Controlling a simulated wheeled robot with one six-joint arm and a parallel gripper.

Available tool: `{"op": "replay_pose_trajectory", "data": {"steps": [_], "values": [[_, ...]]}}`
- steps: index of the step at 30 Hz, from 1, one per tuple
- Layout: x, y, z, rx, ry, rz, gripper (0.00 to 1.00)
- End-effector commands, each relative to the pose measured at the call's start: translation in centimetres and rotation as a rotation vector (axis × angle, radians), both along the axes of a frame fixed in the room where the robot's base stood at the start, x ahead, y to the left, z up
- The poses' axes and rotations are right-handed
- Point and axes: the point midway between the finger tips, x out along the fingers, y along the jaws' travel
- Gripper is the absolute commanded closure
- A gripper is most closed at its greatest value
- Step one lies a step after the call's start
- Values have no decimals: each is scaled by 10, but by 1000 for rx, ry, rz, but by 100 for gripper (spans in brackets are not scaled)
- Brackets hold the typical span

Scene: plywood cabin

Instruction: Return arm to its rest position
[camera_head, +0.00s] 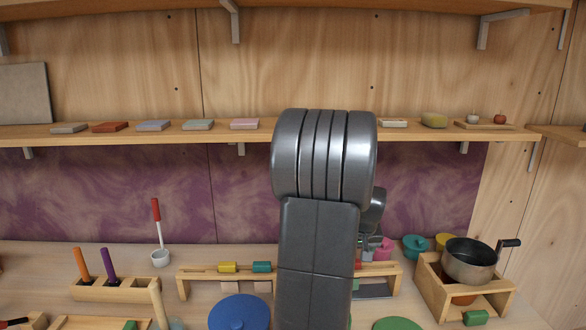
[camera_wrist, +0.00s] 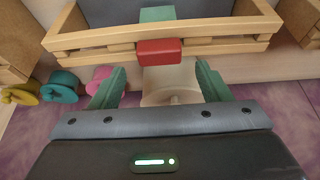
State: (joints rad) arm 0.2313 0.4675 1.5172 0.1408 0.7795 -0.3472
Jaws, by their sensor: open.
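My arm (camera_head: 318,220) rises through the middle of the head view, dark grey, with its thick rounded joint in front of the shelf edge. Most of my gripper is hidden behind it there. In the wrist view my gripper (camera_wrist: 160,88) is open, its two green fingers spread apart. A red block (camera_wrist: 159,52) sits on the wooden rack (camera_wrist: 95,38) just beyond the fingertips.
A shelf (camera_head: 225,134) with several coloured tiles runs across the back wall. On the table are a blue disc (camera_head: 239,312), a pen holder (camera_head: 125,290), a red-handled ladle (camera_head: 157,235) and a dark pot (camera_head: 470,262) on a wooden stand.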

Motion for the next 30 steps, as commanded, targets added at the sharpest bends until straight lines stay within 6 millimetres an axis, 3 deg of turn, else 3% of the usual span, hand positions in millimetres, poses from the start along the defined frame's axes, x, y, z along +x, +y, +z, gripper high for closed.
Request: {"op": "replay_pose_trajectory", "data": {"steps": [1,12,30], "values": [[0,0,14,0,0,0,30],[0,0,60,0,1,0,30],[-2,0,65,1,2,-2,30]]}}
